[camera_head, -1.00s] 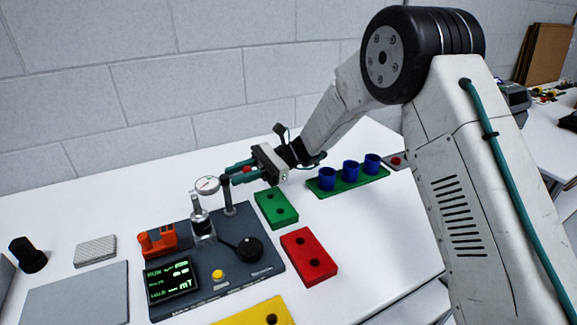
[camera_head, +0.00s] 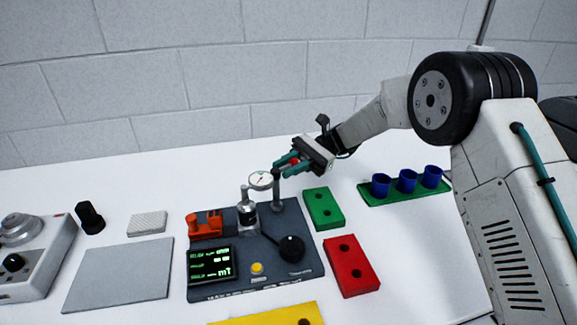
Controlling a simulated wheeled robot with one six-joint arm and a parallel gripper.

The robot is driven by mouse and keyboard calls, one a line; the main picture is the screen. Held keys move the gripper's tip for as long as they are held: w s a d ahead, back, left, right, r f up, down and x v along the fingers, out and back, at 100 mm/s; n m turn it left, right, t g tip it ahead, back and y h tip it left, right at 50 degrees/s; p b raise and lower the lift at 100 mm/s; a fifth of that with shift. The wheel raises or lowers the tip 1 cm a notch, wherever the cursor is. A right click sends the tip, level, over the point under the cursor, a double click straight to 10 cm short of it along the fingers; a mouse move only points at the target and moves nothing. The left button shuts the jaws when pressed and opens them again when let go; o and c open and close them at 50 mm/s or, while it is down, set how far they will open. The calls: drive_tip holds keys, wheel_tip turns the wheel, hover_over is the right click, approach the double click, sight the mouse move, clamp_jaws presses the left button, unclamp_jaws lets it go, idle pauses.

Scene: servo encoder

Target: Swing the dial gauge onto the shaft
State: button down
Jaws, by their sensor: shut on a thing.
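The dial gauge (camera_head: 260,180) is a round white-faced dial at the top of a dark post (camera_head: 277,192) on the dark grey test base (camera_head: 300,232). The silver shaft (camera_head: 247,208) stands upright on the base, just below and left of the dial. In this view the dial looks apart from the shaft top, though depth is hard to judge. My gripper (camera_head: 285,163) is just above and right of the dial and post top. Its teal fingers are shut on a small red knob (camera_head: 294,161), mostly hidden; its link to the gauge is unclear.
An orange clamp-like part (camera_head: 205,225), a green-lit display (camera_head: 210,264), a yellow button (camera_head: 257,268) and a black knob (camera_head: 291,248) are on the base. Green (camera_head: 323,207) and red (camera_head: 351,265) blocks lie right. Blue cups (camera_head: 408,180) stand on a green tray. White table is clear behind.

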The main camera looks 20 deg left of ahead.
drive_tip(key=shift+w, duration=0.1)
drive_tip(key=c, duration=1.2)
unclamp_jaws()
drive_tip(key=shift+w+d, duration=0.1)
drive_tip(key=shift+d, duration=0.05)
drive_tip(key=shift+r, duration=0.55)
wheel_tip(320, 180, up, 3)
drive_tip(key=shift+f, duration=0.1)
drive_tip(key=s+d, duration=0.4)
drive_tip(key=s, duration=0.3)
drive_tip(key=s+d+r, duration=0.1)
drive_tip(key=s+d, duration=0.2)
drive_tip(key=s, duration=0.4)
drive_tip(key=shift+d, duration=0.35)
